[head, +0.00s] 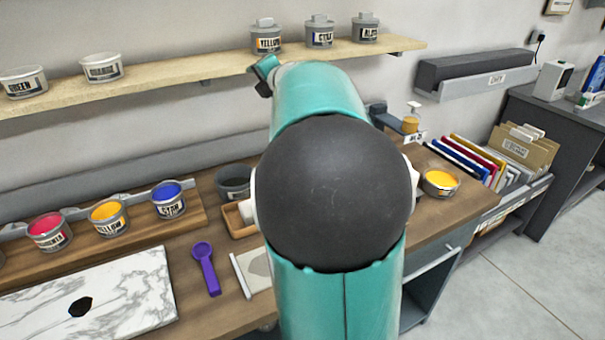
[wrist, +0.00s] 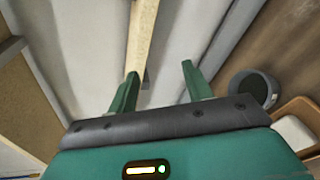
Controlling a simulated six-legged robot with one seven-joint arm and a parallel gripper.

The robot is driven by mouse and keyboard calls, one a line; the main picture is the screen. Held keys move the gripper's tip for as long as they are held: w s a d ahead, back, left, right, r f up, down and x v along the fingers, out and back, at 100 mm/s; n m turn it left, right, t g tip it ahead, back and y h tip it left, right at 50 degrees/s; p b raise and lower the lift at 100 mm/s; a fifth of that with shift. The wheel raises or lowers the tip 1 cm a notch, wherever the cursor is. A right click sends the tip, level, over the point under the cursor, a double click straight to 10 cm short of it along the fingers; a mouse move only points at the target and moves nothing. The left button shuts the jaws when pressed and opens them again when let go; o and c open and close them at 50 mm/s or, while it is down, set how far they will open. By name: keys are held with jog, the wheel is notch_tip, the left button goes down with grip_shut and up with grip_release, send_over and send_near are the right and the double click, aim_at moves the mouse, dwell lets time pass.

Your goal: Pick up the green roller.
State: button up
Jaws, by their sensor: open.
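I cannot make out a green roller in either view. My own teal arm fills the middle of the head view and hides part of the bench and wall behind it. My gripper (wrist: 160,69) shows in the wrist view with its two green fingers apart and nothing between them. Beyond the fingers are the pale wall and the wooden shelf (wrist: 142,40). The fingers appear to touch nothing.
The bench holds a marble slab (head: 130,285), a purple scoop (head: 205,270), ink pots (head: 110,216) on a wooden rack, a dark grey pot (head: 233,184) and a small wooden tray (head: 238,222). A yellow pot (head: 440,182) stands right of my arm. Tins line the shelf (head: 190,72).

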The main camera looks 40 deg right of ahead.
jog(key=s+d+f+n+g+y, duration=0.1)
jog(key=s+d+f+n+g, duration=0.4)
jog(key=f, duration=0.3)
jog(key=s+d+f+n+g+y, duration=0.1)
jog(key=s+d+f+n+g, duration=0.25)
jog(key=f+n+g, duration=0.45)
jog(key=shift+m+t, duration=0.7)
jog(key=x, duration=1.4)
jog(key=shift+w+d, duration=0.15)
jog(key=shift+d, duration=0.2)
jog(key=c, duration=1.1)
